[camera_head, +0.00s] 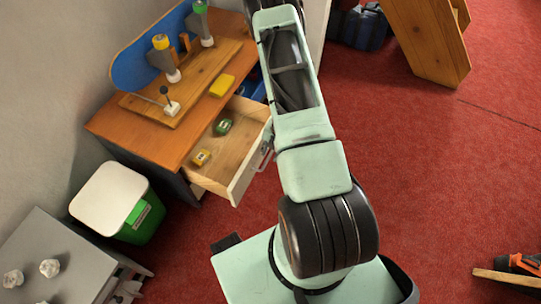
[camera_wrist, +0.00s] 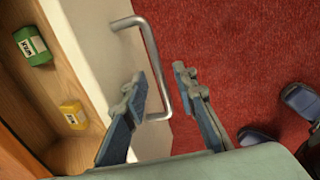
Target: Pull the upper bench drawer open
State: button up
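The upper drawer (camera_head: 231,155) of the wooden bench (camera_head: 142,140) stands well out from the bench, with its inside showing. Its pale front (camera_wrist: 97,58) and grey bar handle (camera_wrist: 150,45) show in the wrist view; the handle also shows in the head view (camera_head: 264,158). My gripper (camera_wrist: 159,75) is open at the handle. In the wrist view the bar passes between the two fingertips, with a visible gap on each side. Whether the fingers touch it is unclear.
A green item (camera_head: 223,126) and a yellow item (camera_head: 201,157) lie in the drawer. A green bin with a white lid (camera_head: 110,195) stands left of the bench. A grey table (camera_head: 62,262) is at lower left. Red floor (camera_head: 420,150) to the right is mostly clear.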

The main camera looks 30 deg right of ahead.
jog(key=shift+f, duration=0.35)
jog(key=shift+c, duration=0.6)
grip_shut()
